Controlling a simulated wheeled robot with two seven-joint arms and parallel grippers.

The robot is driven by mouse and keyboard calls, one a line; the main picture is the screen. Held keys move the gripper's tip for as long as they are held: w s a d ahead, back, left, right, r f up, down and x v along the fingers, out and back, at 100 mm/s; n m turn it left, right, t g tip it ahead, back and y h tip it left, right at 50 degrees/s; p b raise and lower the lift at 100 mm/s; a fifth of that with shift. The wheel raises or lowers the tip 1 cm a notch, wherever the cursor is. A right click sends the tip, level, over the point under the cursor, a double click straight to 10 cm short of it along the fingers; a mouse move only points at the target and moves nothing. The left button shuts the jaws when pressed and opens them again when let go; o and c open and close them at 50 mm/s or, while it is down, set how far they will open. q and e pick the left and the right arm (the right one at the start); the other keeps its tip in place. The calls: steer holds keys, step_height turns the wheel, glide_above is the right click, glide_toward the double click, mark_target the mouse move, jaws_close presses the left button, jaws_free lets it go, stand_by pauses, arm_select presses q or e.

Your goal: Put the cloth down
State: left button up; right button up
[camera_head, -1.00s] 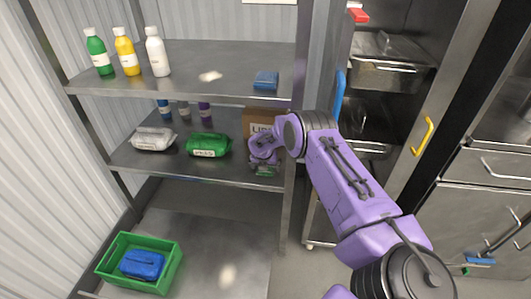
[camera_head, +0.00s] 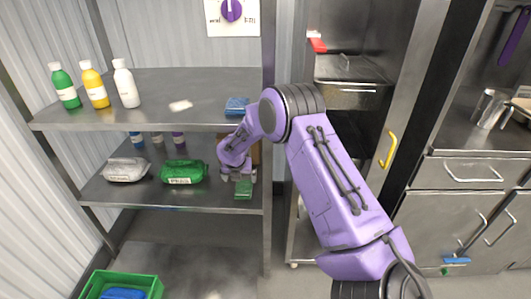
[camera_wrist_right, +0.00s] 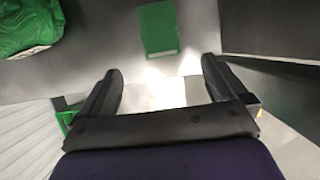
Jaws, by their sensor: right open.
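A flat green cloth (camera_head: 243,189) lies on the middle shelf (camera_head: 222,201), near its front edge at the right end. In the right wrist view the cloth (camera_wrist_right: 158,28) lies flat, just beyond the fingertips and apart from them. My right gripper (camera_head: 238,177) is at the cloth in the head view; in the wrist view the gripper (camera_wrist_right: 162,70) is open with nothing between its fingers. My left gripper is not in view.
A green packet (camera_head: 184,172) and a white packet (camera_head: 125,170) lie left of the cloth. A box behind my gripper is mostly hidden. The top shelf (camera_head: 150,116) is above, with bottles and a blue cloth (camera_head: 237,106). A green crate (camera_head: 153,283) is below.

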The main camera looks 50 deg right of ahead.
steer(key=s+a+f+m+y, duration=0.4)
steer(key=s+a+f+m, duration=1.3)
steer(key=a+f, duration=0.1)
steer(key=s+r+m+h, duration=0.1)
steer(key=s+m+h, duration=0.2)
steer(key=s+m, duration=1.2)
steer(key=s, duration=0.5)
steer(key=shift+r+h, duration=0.2)
steer(key=shift+h, duration=0.2)
